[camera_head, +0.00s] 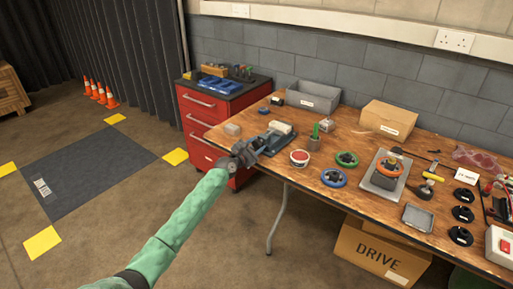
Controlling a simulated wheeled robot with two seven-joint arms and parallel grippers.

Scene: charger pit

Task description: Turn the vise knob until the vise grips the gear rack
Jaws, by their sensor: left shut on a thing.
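The vise (269,141) is a small blue-grey device at the left front corner of the wooden table. A pale, whitish block (281,127) sits at its far side; whether this is the gear rack, and whether the jaws touch it, is too small to tell. My left arm, in a green sleeve, reaches up from the bottom left. My left gripper (246,152) is at the vise's near end, shut on what appears to be the vise knob, which it hides. My right gripper is not in view.
A grey bin (313,97) stands behind. A red drawer cabinet (205,127) stands left of the table. Floor at left is open.

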